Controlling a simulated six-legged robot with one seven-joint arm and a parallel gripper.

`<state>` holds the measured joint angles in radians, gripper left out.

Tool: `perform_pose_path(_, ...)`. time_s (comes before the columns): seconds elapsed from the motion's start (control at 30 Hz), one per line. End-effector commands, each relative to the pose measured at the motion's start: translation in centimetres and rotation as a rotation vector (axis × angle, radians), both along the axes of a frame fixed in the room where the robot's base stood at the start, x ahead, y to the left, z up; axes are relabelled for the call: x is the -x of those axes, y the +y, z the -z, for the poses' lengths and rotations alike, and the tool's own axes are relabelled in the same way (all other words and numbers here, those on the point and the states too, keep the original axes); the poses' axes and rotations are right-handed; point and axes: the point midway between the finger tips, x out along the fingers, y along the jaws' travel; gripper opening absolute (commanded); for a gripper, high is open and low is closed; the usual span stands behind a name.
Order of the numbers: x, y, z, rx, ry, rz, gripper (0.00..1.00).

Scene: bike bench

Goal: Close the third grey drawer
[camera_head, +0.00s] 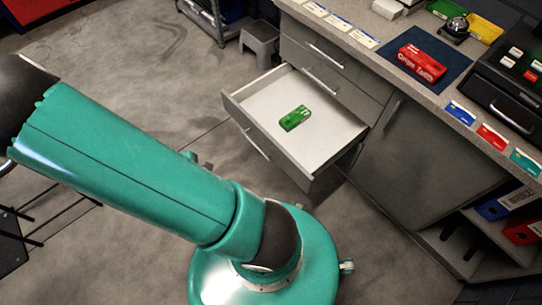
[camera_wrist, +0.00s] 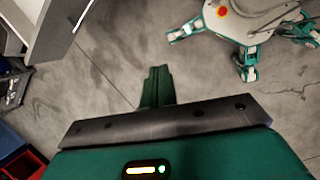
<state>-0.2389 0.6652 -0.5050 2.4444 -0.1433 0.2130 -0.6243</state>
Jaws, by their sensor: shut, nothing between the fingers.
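The third grey drawer (camera_head: 246,134) is pulled well out of the bench cabinet in the head view, below two shut drawers. Its bar handle (camera_head: 256,146) is on the front panel, and a small green box (camera_head: 295,118) lies inside on the pale floor. In the wrist view, a grey panel with a bright bar, probably this drawer's front (camera_wrist: 56,28), shows at the upper left. My gripper (camera_wrist: 156,72) is shut and empty over the floor there, apart from that panel. In the head view my green arm hides most or all of the gripper.
Above the open drawer, the worktop holds a red box (camera_head: 421,63) on a dark mat, a bell (camera_head: 455,28) and several cards. A grey step stool (camera_head: 260,40) stands behind the drawer. A shelf with binders (camera_head: 500,203) is at right. The floor left of the drawer is mostly clear.

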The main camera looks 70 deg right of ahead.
Motion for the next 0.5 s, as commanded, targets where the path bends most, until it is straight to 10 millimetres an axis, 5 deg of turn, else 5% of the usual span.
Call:
perform_pose_path(0.2,4.8,-5.0,4.4,0.107,0.168,-0.157,0.0)
perform_pose_path(0.5,10.3,-11.7,6.6,0.224,0.376,-0.382,0.0)
